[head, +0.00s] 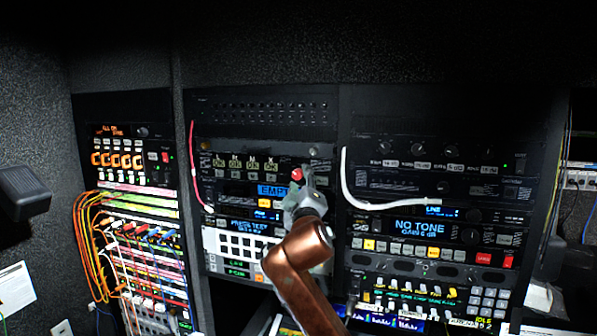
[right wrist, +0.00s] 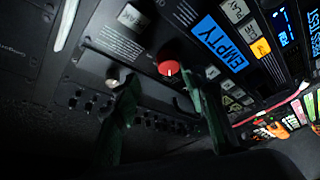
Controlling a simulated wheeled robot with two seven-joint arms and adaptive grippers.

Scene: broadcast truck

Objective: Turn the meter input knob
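A red round knob (head: 297,175) with a white pointer mark sits on the middle rack's panel, beside a blue display reading EMPTY (head: 273,190). I cannot read a label naming it as the meter input. My right gripper (head: 305,197) is in front of this panel, just below the knob in the head view. In the right wrist view, my right gripper (right wrist: 163,92) has its two dark fingers apart with nothing between the tips. The red knob (right wrist: 169,70) shows just beyond the gap. I cannot tell whether a finger touches the panel. My left gripper is not in view.
A silver knob (right wrist: 112,80) lies close to one finger. A white cable (head: 352,190) loops across the right rack (head: 440,165), and a pink cable (head: 193,165) hangs at the left. A patch bay (head: 145,255) with many cords fills the left rack.

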